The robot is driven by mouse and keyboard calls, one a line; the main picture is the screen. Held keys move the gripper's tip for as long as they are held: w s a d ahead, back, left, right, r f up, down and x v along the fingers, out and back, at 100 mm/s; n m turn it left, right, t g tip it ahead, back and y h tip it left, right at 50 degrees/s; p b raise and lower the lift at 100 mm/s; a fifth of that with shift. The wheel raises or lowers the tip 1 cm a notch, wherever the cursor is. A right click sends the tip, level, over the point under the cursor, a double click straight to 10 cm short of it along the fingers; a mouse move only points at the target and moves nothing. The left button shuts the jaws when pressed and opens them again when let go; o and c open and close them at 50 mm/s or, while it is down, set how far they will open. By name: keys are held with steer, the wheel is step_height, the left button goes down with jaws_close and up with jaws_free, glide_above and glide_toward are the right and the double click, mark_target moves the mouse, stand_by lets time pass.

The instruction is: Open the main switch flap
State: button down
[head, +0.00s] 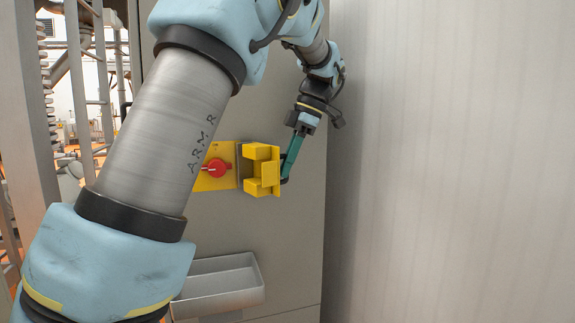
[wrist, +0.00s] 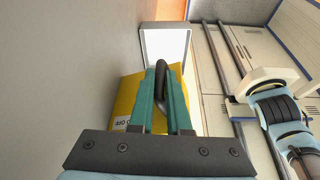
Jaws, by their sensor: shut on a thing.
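The yellow main switch flap (head: 269,173) stands swung out to the right of its yellow plate in the head view. The red rotary switch (head: 215,168) on the plate (head: 205,183) is uncovered. My gripper (head: 287,172) is at the flap's outer right side, its teal fingers pointing down. In the wrist view my gripper (wrist: 161,85) is shut on the flap's dark curved handle (wrist: 161,72), which sits between the fingers. The yellow flap (wrist: 125,98) shows behind the fingers, partly hidden by them. The exact contact is too small to see in the head view.
A grey metal tray (head: 220,284) juts from the grey cabinet (head: 296,235) below the switch. A pale wall (head: 450,160) stands close on the right. Metal racking (head: 85,70) is at the far left. My arm crosses in front of the cabinet.

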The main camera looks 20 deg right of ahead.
steer(key=c, duration=0.9)
jaws_free()
steer(key=shift+a, duration=0.15)
steer(key=v, duration=1)
steer(key=shift+r, duration=0.35)
steer(key=shift+s+d, duration=0.1)
steer(key=shift+d, duration=0.15)
